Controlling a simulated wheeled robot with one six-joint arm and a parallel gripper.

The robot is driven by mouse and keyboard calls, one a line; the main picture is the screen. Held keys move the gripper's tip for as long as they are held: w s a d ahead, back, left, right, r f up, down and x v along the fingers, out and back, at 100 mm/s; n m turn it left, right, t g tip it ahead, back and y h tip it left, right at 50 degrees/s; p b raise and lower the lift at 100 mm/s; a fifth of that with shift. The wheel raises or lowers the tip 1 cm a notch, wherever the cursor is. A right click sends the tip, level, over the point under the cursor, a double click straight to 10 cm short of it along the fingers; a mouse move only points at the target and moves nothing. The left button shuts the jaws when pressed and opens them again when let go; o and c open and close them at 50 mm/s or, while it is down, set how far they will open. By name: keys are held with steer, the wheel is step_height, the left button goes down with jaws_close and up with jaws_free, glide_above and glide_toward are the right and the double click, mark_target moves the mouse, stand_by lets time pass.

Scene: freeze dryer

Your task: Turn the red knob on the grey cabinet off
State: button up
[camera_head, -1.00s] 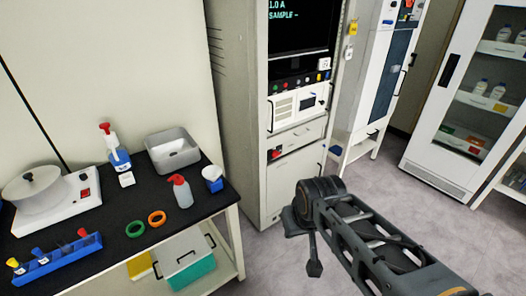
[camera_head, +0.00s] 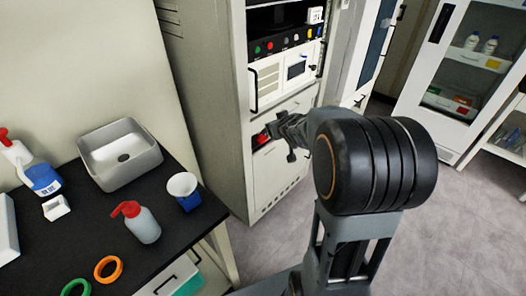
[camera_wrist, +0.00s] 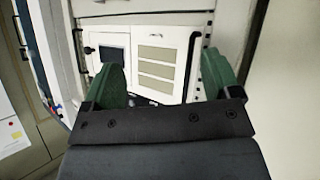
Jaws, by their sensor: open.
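The grey cabinet (camera_head: 205,70) stands at the centre of the head view. Its red knob (camera_head: 261,139) shows low on the front, below the white vented panel (camera_head: 266,80), and is partly covered by my gripper (camera_head: 270,130). The gripper is right at the knob, but I cannot tell whether it touches. In the wrist view my gripper (camera_wrist: 160,65) shows two green fingers spread apart with the white panel (camera_wrist: 145,60) behind them. That view looks upside down, and I cannot make out the knob there.
A black-topped bench (camera_head: 95,225) at left holds a grey basin (camera_head: 120,160), a red-capped bottle (camera_head: 142,222), a small blue-and-white cup (camera_head: 184,192) and coloured rings. A white glass-door cabinet (camera_head: 450,70) stands at right. Floor is clear between.

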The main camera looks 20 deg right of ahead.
steer(key=w+d+f+n+t+y+b, duration=0.1)
steer(key=w+d+f+t+y+b, duration=0.15)
steer(key=f, duration=0.35)
steer(key=w+d+f+n+t+y+b, duration=0.1)
steer(key=w+d+f+y+b, duration=0.15)
steer(key=f, duration=0.45)
steer(key=n+t+y+b, duration=0.1)
steer(key=n+y+b, duration=0.1)
steer(key=y+b, duration=0.25)
glide_toward(265, 141)
steer(key=x, duration=1)
steer(key=shift+a+r+b, duration=0.1)
steer(key=shift+r+b, duration=0.05)
steer(key=shift+b, duration=0.15)
steer(key=shift+c, duration=0.3)
steer(key=c, duration=0.9)
steer(key=shift+o, duration=0.2)
